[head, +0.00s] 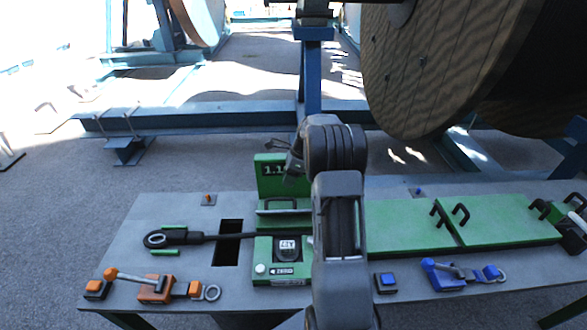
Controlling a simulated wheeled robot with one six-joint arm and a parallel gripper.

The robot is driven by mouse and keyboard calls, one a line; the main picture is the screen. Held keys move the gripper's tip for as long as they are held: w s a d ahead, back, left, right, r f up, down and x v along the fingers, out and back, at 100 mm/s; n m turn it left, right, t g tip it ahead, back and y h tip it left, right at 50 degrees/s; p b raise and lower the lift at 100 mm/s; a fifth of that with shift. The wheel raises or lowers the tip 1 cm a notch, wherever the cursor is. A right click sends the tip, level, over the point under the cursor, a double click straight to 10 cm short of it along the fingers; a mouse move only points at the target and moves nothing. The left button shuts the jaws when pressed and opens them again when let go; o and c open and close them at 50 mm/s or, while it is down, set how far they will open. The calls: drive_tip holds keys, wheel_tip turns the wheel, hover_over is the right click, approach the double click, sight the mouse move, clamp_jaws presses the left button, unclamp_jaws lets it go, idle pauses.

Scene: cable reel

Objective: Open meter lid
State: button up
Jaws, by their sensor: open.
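A green meter (268,246) sits on the grey bench, left of my arm. Its front part carries a dark display or dial and a white round button. Behind it stands an upright green panel (268,187) with white digits on a dark strip. A grey bar-like edge lies between panel and front part; I cannot tell whether this is the lid or how far it is raised. My gripper (293,165) is at the panel's right edge, partly hidden by my own wrist. It is open, and I cannot tell whether it touches the panel.
The grey bench (150,215) has a rectangular hole left of the meter, with a black-handled rod (215,237) across it. Orange clamps (155,288) lie front left, blue ones (447,277) front right. Green plates with black handles (500,220) lie right. A large wooden reel (430,70) stands behind.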

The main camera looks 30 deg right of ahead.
drive_tip(key=shift+v, duration=2.7)
